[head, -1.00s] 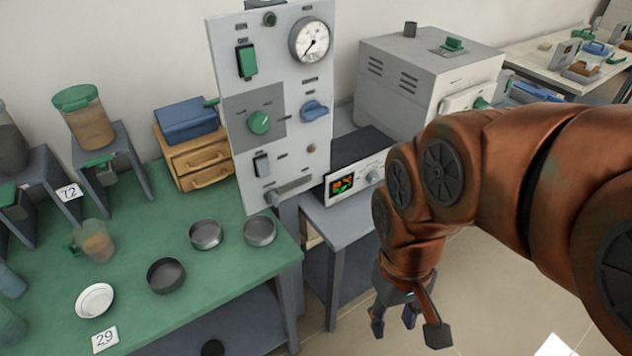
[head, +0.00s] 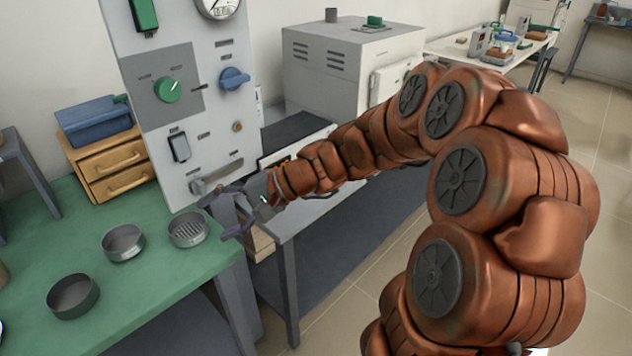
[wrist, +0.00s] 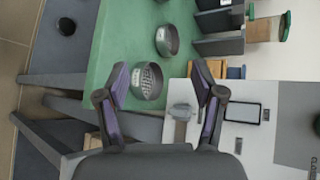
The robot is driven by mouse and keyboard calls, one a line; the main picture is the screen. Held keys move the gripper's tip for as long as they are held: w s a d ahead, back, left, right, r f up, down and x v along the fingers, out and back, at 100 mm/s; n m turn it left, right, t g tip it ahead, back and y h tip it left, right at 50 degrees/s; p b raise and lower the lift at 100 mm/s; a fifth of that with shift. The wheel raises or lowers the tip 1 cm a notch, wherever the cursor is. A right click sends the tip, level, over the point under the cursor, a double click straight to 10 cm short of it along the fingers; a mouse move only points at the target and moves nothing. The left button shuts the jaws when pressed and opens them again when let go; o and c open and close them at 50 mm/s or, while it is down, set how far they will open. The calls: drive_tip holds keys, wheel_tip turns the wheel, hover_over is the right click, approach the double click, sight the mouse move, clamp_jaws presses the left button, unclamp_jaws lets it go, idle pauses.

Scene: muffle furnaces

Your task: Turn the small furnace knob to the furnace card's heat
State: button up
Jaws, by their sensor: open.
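The light grey furnace (head: 345,75) stands behind the bench on the right. The control unit below it has a small lit display (head: 270,163), partly covered by my arm; its knob is hidden. My gripper (head: 222,214) is open and empty, pointing left in front of the lower end of the upright panel (head: 205,150). In the wrist view, its open fingers (wrist: 158,82) frame a round sieve (wrist: 147,82) beyond and the panel's grey handle (wrist: 180,112). I cannot make out a readable furnace card; a narrow white label (head: 259,100) shows at the panel's right edge.
The panel carries a green knob (head: 167,90), a blue knob (head: 233,78) and a grey handle (head: 216,174). Round pans (head: 123,243) stand on the green table (head: 60,225) at left. Wooden drawers (head: 115,165) are behind. Open floor (head: 370,310) lies at lower right.

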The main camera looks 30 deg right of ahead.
drive_tip(key=w+d+f+m+t+h+b, duration=0.1)
drive_tip(key=w+d+f+m+t+b, duration=0.1)
drive_tip(key=d, duration=0.6)
drive_tip(key=w+d+f+m+t+h+b, duration=0.1)
drive_tip(key=w+d+f+m+t+b, duration=0.2)
drive_tip(key=d, duration=0.6)
drive_tip(key=w+d+f+m+t+h+b, duration=0.2)
drive_tip(key=w+d+f+m+t+b, duration=0.1)
drive_tip(key=w+d, duration=0.4)
drive_tip(key=shift+w+d+f+m+t, duration=0.2)
drive_tip(key=shift+d+f+m+t, duration=0.1)
drive_tip(key=shift+d+m+t, duration=0.3)
drive_tip(key=shift+w+d+f+m+t, duration=0.15)
drive_tip(key=shift+d+f+m+t, duration=0.2)
drive_tip(key=shift+m+t, duration=0.25)
drive_tip(key=d+f+m+h, duration=0.1)
drive_tip(key=d, duration=0.2)
drive_tip(key=d+f+m+t+h+b, duration=0.1)
drive_tip(key=d, duration=0.3)
drive_tip(key=d+f+m+t+h+b, duration=0.1)
drive_tip(key=d+h, duration=0.1)
drive_tip(key=d, duration=0.1)
drive_tip(key=shift+w+d+f+m, duration=0.15)
drive_tip(key=shift+f+m, duration=0.15)
drive_tip(key=shift+x, duration=3.75)
drive_tip(key=shift+r, duration=0.15)
drive_tip(key=shift+c, duration=0.3)
drive_tip(key=c, duration=1.1)
